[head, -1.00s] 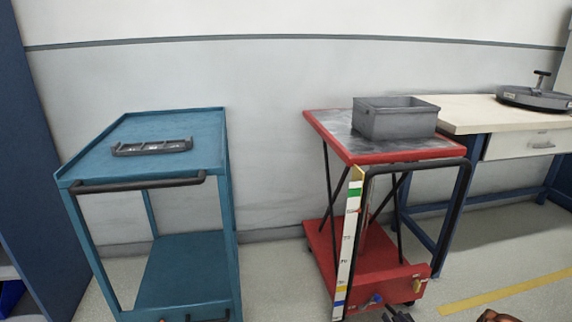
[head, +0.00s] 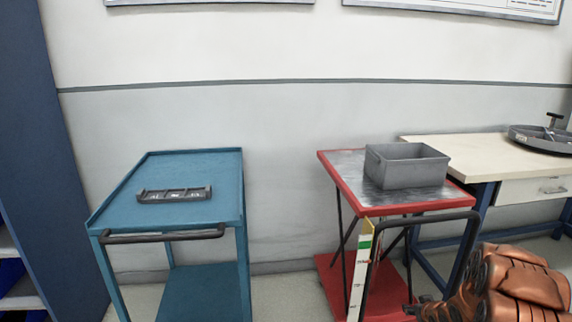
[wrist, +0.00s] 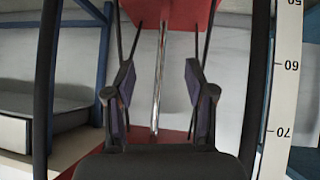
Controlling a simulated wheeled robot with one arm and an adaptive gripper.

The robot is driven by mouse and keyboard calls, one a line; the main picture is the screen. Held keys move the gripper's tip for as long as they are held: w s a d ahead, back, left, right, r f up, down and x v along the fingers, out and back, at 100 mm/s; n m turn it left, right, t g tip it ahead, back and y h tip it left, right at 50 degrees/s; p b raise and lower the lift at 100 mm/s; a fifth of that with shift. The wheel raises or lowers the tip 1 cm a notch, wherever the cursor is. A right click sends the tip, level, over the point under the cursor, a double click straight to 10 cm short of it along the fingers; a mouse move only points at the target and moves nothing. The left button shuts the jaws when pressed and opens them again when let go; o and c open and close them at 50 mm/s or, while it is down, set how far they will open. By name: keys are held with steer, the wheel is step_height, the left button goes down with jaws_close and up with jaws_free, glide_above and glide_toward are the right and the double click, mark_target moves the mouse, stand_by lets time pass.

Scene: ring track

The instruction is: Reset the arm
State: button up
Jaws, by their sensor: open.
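My gripper (wrist: 160,95) shows in the wrist view with its two fingers spread apart and nothing between them. Beyond the fingers are the legs and red panels of the red cart (wrist: 180,10). In the head view my brown arm (head: 525,285) shows at the lower right, in front of the red cart (head: 335,180) and the bench. The gripper's fingers are not clear in the head view.
A grey bin (head: 408,172) stands on the red cart. A blue cart (head: 215,170) at left holds a black slotted rack (head: 174,195). A white-topped bench (head: 460,155) at right carries a round grey tray (head: 540,139). A measuring strip (head: 360,275) stands at the red cart's front.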

steer(key=s+a+r+g+h+p, duration=0.1)
steer(key=s+a+r+g+p, duration=0.2)
steer(key=r, duration=0.6)
steer(key=s+a+r+m+p, duration=0.1)
steer(key=s+a+r+p, duration=0.15)
steer(key=s+r, duration=0.45)
steer(key=s+a+r+g+h+p, duration=0.1)
steer(key=s+a+r+g+p, duration=0.2)
steer(key=r, duration=0.7)
steer(key=s+a+r+g+y+p, duration=0.1)
steer(key=s+a+r+g+p, duration=0.1)
steer(key=s+a+r+p, duration=0.2)
steer(key=s+a+r+g+p, duration=0.1)
steer(key=s+a+r+p, duration=0.3)
steer(key=s+r, duration=0.7)
steer(key=s+a+r+g+y+p, duration=0.1)
steer(key=s+a+r+p, duration=0.4)
steer(key=s, duration=1.5)
step_height(320, 180, up, 3)
steer(key=shift+a+f+g+y, duration=0.1)
steer(key=shift+a+g+y, duration=0.2)
steer(key=shift+a+g, duration=0.75)
steer(key=shift+a+t, duration=0.2)
steer(key=shift+t, duration=0.05)
steer(key=shift+c, duration=0.4)
